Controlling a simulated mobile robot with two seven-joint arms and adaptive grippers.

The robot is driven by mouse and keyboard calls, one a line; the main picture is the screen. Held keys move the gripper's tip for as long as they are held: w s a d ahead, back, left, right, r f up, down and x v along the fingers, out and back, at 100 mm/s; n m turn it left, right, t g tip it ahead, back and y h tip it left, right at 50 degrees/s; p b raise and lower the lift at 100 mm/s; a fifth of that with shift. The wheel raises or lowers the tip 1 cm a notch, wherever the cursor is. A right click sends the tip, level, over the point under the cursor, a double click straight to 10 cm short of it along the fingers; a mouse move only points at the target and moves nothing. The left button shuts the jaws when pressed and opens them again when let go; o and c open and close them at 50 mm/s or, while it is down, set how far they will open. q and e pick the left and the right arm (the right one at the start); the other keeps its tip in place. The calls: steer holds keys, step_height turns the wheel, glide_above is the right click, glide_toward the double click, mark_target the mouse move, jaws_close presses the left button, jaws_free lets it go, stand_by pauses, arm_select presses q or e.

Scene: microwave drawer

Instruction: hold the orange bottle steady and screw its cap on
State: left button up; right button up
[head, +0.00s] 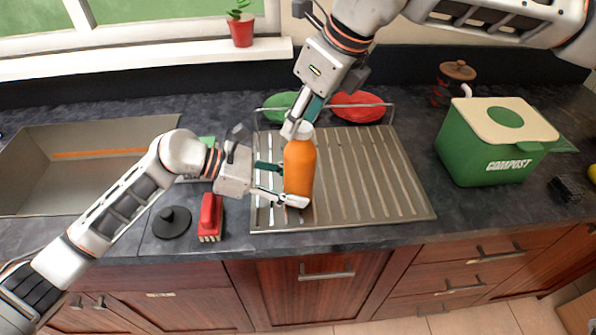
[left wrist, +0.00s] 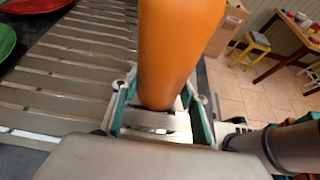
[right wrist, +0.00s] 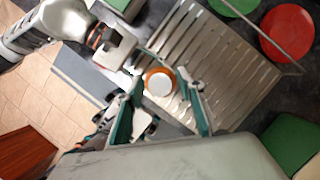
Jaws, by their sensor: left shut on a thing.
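The orange bottle (head: 299,168) stands upright over the drainer. Its white cap (right wrist: 160,83) sits on top, and in the right wrist view an orange rim shows around it. My left gripper (head: 283,184) comes in from the left and is shut on the lower part of the bottle. The left wrist view shows the bottle (left wrist: 178,45) between its fingers. My right gripper (right wrist: 163,92) is above the bottle, pointing down. Its fingers are open on either side of the cap, with a gap showing. In the head view its fingertips partly hide the cap.
The ribbed metal drainer (head: 375,180) lies beneath, with a green plate (head: 280,104) and red plate (head: 358,106) behind. A sink (head: 70,170), black stopper (head: 172,222) and red brush (head: 210,216) are left. A green compost bin (head: 490,145) stands right.

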steer(key=n+g, duration=0.1)
steer(key=n, duration=0.3)
steer(key=shift+y, duration=0.4)
steer(key=n+g, duration=0.2)
steer(key=n, duration=0.3)
steer(key=n+g, duration=0.1)
steer(key=n, duration=0.2)
steer(key=shift+g, duration=0.3)
steer(key=shift+n+g+h, duration=0.25)
steer(key=shift+n+g, duration=0.2)
steer(key=shift+n, duration=0.9)
steer(key=shift+n+g+h, duration=0.25)
steer(key=shift+n+g, duration=0.2)
steer(key=shift+n, duration=0.9)
jaws_close()
